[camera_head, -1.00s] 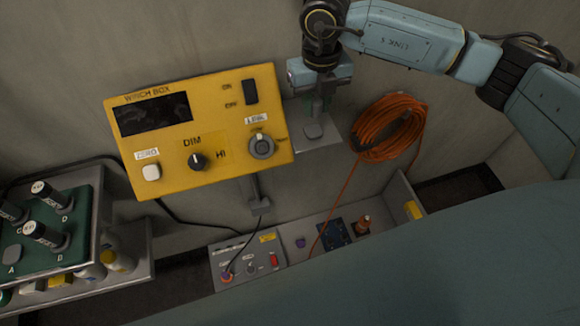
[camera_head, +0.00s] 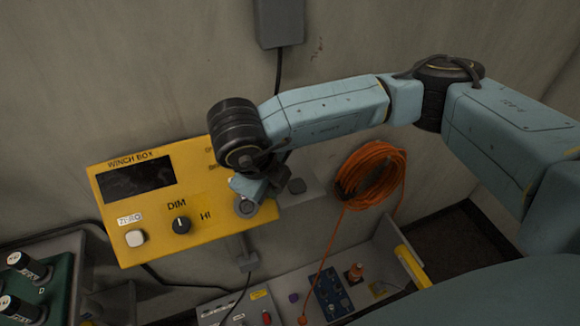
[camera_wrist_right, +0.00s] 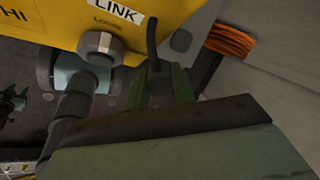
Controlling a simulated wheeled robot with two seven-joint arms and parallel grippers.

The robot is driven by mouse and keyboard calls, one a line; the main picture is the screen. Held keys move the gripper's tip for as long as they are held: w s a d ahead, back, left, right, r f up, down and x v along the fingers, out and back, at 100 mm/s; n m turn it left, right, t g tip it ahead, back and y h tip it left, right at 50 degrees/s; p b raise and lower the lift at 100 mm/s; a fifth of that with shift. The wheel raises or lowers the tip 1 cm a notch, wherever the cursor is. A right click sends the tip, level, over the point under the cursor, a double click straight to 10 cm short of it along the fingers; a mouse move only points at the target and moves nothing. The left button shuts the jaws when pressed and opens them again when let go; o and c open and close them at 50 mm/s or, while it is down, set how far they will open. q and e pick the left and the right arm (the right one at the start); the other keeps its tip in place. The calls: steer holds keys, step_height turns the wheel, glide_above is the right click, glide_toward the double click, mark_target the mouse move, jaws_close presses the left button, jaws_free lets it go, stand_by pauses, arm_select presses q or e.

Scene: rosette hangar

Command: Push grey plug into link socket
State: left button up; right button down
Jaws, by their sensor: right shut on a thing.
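The yellow winch box (camera_head: 150,215) is on the wall, with its link socket (camera_head: 246,207) at the right end, partly covered by my wrist. In the right wrist view, the round grey link socket (camera_wrist_right: 102,45) sits under the LINK label. My right gripper (camera_head: 250,188) is in front of the socket's upper right side. In the wrist view its jaws (camera_wrist_right: 165,85) are shut, and a dark cable (camera_wrist_right: 152,40) rises from between them. The grey plug is mostly hidden in the jaws; it appears beside the socket, but I cannot tell if they touch. My left gripper is out of view.
A grey wall bracket (camera_head: 297,187) is just right of the box. A coil of orange cable (camera_head: 370,175) hangs farther right. A grey tray (camera_head: 375,258) with small parts is below, and a green panel (camera_head: 58,285) with dark knobs stands at lower left.

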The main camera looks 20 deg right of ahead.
steer(key=s+a+r+n+t+y, duration=0.3)
steer(key=s+a+n+t, duration=0.4)
steer(key=n, duration=0.3)
steer(key=shift+s+d+f+x, duration=0.1)
steer(key=shift+x, duration=0.75)
steer(key=shift+s+d+f+x, duration=0.1)
steer(key=shift+x, duration=0.75)
steer(key=shift+s+d+f+x, duration=0.1)
steer(key=shift+d+x, duration=0.05)
steer(key=shift+x, duration=0.75)
steer(key=shift+b, duration=0.7)
steer(key=shift+b, duration=0.75)
